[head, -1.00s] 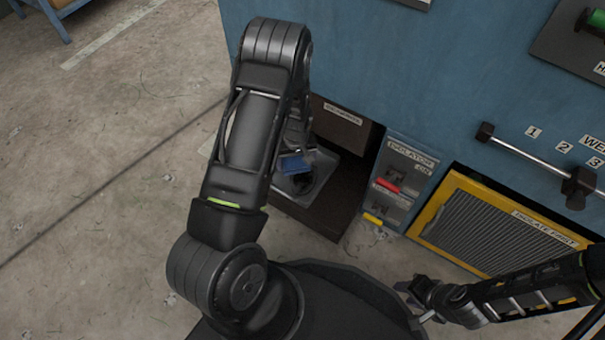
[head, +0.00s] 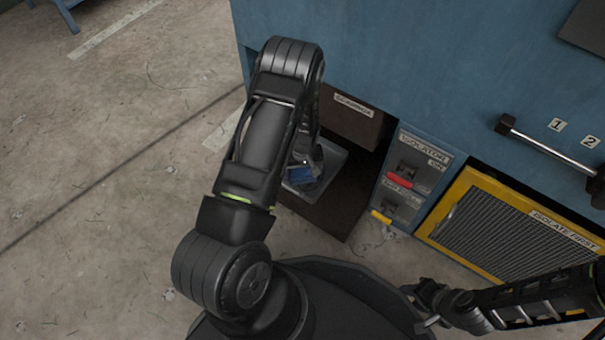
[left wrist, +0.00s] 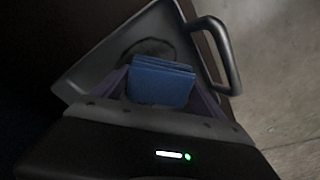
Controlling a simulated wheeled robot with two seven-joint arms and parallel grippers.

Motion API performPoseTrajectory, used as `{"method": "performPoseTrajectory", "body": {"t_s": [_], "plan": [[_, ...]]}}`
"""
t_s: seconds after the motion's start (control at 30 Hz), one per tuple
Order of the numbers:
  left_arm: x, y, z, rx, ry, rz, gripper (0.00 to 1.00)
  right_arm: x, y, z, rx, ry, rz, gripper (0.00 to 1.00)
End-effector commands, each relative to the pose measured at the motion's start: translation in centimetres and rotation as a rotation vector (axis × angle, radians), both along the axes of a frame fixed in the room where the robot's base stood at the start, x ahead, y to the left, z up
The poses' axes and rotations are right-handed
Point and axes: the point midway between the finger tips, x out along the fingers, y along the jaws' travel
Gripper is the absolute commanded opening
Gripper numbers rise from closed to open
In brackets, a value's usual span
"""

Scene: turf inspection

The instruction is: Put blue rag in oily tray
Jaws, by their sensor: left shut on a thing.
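The blue rag (head: 301,175) is a folded cloth, and it also shows in the left wrist view (left wrist: 160,82). My left gripper (head: 303,163) is shut on it and holds it over the grey oily tray (head: 334,158). In the left wrist view the tray (left wrist: 98,66) has a dark round stain behind the rag and a bar handle on its right side. I cannot tell whether the rag touches the tray. My left arm hides part of the tray. My right gripper (head: 428,308) is low at the right, away from the tray; its fingers are unclear.
A dark labelled box (head: 350,122) stands behind the tray in the blue cabinet's (head: 400,70) opening. An isolator panel (head: 408,178) with red and yellow handles is to the right, then a yellow-framed grille (head: 500,228). Bare concrete floor (head: 100,150) lies to the left.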

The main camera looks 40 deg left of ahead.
Motion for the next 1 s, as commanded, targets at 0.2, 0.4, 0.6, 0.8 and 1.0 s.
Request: {"method": "performPoseTrajectory", "body": {"t_s": [0.2, 0.4, 0.6, 0.8, 1.0], "plan": [[0.07, -0.01, -0.52, 0.000, -0.001, -0.001, 0.30, 0.08, 0.00, -0.19, 0.001, 0.000, 0.000, 0.36], [0.05, -0.02, -0.88, 0.000, -0.001, -0.001, 0.30, 0.10, -0.01, -0.50, 0.001, -0.001, 0.000, 0.36], [0.06, -0.01, -0.82, 0.000, -0.001, -0.001, 0.94, 0.10, -0.01, -0.43, 0.001, 0.000, 0.000, 0.36], [0.06, -0.01, -0.82, 0.000, -0.001, -0.001, 1.00, 0.09, -0.02, -0.43, 0.001, 0.000, 0.000, 0.36], [0.06, -0.01, -0.43, 0.000, -0.001, -0.001, 1.00, 0.06, -0.01, -0.11, 0.001, 0.000, 0.000, 0.36]]}}
